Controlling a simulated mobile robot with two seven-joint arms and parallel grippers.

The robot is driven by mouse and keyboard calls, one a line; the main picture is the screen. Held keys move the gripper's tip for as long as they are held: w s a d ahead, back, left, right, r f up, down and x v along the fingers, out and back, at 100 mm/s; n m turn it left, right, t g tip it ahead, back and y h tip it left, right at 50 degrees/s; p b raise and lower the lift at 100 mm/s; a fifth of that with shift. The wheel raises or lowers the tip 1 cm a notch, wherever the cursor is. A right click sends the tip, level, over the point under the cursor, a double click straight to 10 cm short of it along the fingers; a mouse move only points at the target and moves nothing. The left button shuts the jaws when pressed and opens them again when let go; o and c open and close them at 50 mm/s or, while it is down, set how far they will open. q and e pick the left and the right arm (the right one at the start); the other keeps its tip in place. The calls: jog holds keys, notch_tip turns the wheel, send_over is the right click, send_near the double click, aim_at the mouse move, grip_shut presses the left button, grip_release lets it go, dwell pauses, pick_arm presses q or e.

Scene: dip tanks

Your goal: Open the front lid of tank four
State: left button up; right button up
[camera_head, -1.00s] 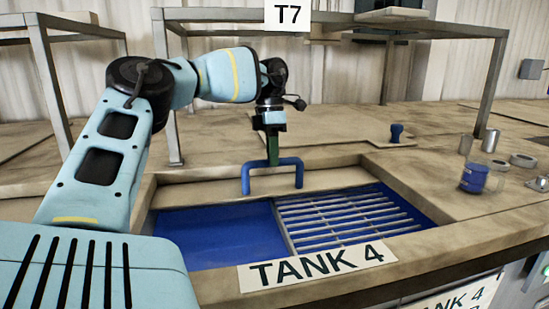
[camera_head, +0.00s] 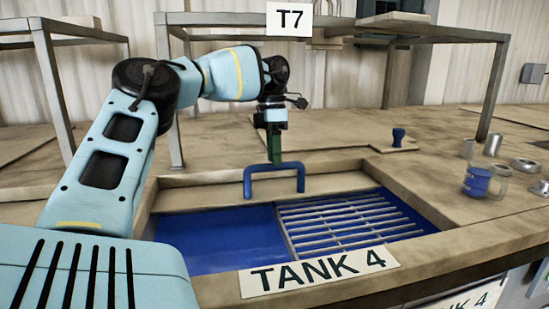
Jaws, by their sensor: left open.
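Tank four, marked by a TANK 4 label (camera_head: 319,271) on its front rim, is open at the front. Blue liquid (camera_head: 215,238) shows on the left and a pale slatted rack (camera_head: 345,222) on the right. The front lid (camera_head: 205,199) is a beige panel at the back of this opening, with an upright blue bar handle (camera_head: 261,168) near its front edge. My left gripper (camera_head: 275,162) points down at the handle's top bar, its green fingers at or just above it. It is open and holds nothing. Whether the fingertips touch the bar cannot be told.
A metal frame (camera_head: 345,20) with a T7 sign stands behind. A flat panel with a blue knob (camera_head: 398,137) lies behind the opening. A blue-filled beaker (camera_head: 477,182) and several metal pieces stand on the right counter. The counter between them and the opening is clear.

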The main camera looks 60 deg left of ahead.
pick_arm(q)
notch_tip(320, 180, up, 6)
jog(key=a, duration=0.1)
jog(key=shift+w+r, duration=0.15)
jog(key=shift+w, duration=0.05)
dwell(0.7)
